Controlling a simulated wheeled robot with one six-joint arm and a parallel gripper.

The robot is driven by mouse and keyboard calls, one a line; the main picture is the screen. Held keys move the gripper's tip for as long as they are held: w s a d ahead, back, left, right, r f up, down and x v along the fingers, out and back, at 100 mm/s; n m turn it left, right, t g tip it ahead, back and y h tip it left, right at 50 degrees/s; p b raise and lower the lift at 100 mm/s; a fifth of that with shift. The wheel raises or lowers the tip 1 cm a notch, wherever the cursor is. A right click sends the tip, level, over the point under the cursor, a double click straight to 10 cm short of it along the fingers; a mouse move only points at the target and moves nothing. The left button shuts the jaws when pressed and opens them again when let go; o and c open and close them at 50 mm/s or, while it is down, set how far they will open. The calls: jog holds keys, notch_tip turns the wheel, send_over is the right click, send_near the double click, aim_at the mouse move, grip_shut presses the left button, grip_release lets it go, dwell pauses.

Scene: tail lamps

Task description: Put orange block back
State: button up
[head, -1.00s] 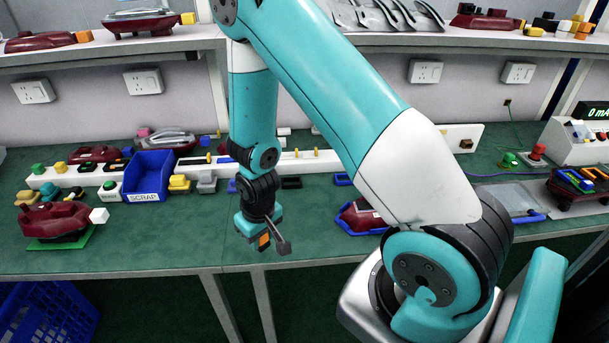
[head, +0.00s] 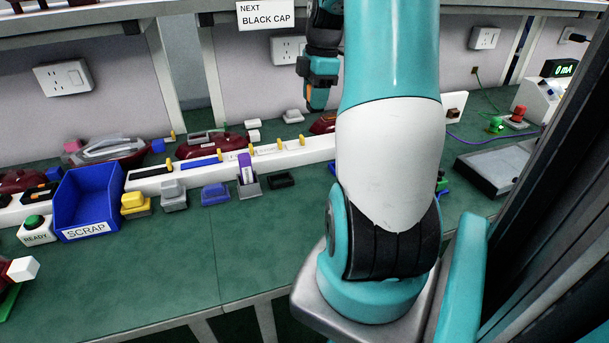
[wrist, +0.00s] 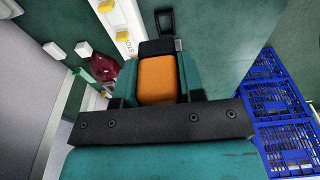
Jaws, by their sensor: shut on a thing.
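The orange block (wrist: 158,80) sits between the teal jaws of my gripper (wrist: 158,62) in the wrist view, with a dark piece across its far end. My gripper is shut on it. In the head view my gripper (head: 317,95) hangs above the back of the bench, near the rear wall. Only a small orange patch (head: 308,91) of the block shows there at its left side. A part of the bench behind is hidden by my arm.
A blue SCRAP bin (head: 88,205) stands on the green bench, with yellow, grey and blue holders to its right. A white rail (head: 205,165) with yellow pegs runs behind them. Dark red lamps lie behind the rail. Blue crates (wrist: 280,105) show in the wrist view.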

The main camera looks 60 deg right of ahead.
aim_at(310, 176)
notch_tip(310, 176, down, 19)
jog(key=shift+w+a+f+b, duration=0.1)
jog(key=shift+a+b, duration=0.05)
jog(key=shift+b, duration=0.7)
jog(key=shift+f, duration=0.1)
jog(key=o, duration=0.9)
